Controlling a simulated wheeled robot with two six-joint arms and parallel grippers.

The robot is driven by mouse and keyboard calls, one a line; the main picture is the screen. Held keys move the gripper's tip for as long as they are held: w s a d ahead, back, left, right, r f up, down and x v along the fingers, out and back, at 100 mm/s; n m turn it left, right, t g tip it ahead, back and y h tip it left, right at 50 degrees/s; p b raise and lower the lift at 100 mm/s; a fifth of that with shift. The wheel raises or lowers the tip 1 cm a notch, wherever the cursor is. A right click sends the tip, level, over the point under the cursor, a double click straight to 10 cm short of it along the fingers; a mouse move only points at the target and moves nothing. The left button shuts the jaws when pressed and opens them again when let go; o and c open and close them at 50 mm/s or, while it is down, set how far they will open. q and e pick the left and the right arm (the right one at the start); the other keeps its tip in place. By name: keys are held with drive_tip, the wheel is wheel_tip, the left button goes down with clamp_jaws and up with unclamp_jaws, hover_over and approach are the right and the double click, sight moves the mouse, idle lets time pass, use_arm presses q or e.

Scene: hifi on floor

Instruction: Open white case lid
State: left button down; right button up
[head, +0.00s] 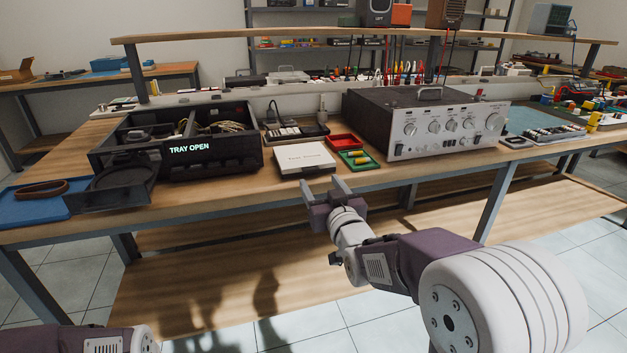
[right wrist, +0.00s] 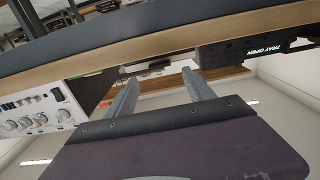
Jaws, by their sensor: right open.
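The white case (head: 304,158) lies flat near the front edge of the workbench, with its lid shut and small dark lettering on top. My right gripper (head: 322,186) is open and empty, just in front of the case and the bench edge, fingers pointing toward it. I cannot tell from the head view whether a finger touches the case. In the right wrist view the two fingers (right wrist: 160,88) are spread apart with nothing between them. Part of my left arm shows at the bottom left of the head view; its gripper is out of frame.
A silver amplifier (head: 450,125) stands right. The bench front edge (head: 235,203) runs below.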

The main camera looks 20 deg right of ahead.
sight(312, 170)
drive_tip(key=w+b, duration=0.1)
drive_tip(key=w, duration=0.5)
drive_tip(key=shift+w+a, duration=0.1)
drive_tip(key=shift+w, duration=0.1)
clamp_jaws()
